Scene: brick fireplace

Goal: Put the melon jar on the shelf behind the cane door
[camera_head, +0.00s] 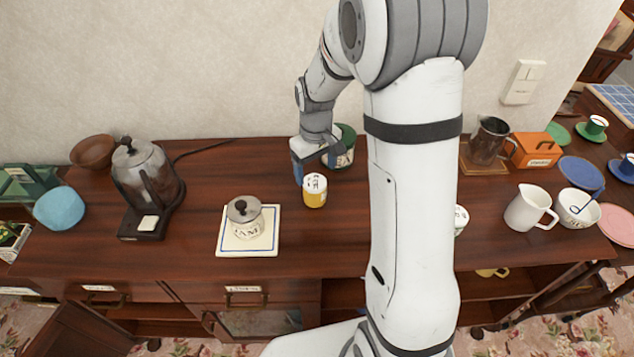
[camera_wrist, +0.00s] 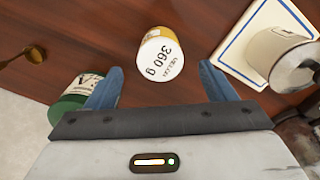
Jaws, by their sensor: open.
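A small yellow jar with a white lid (camera_head: 315,192) stands upright on the dark wooden sideboard. In the wrist view its lid (camera_wrist: 157,58) reads "360 g", with a smaller word I cannot read. I cannot tell if it is the melon jar. My gripper (camera_head: 313,165) is open and low over the sideboard, just behind this jar. In the wrist view the jar is ahead of the gap between my blue fingers (camera_wrist: 161,78), not gripped. A green jar (camera_head: 345,150) stands behind, beside my gripper; its label (camera_wrist: 88,86) is partly hidden by a finger. No cane door is clearly recognizable.
A lidded white pot (camera_head: 247,229) stands on a blue-edged tile (camera_head: 228,250). A kettle (camera_head: 147,180) is further left; a white pitcher (camera_head: 525,208) and bowl (camera_head: 577,208) are right. Open shelves (camera_head: 500,287) and an open glazed door (camera_head: 260,322) show below. My arm hides the middle.

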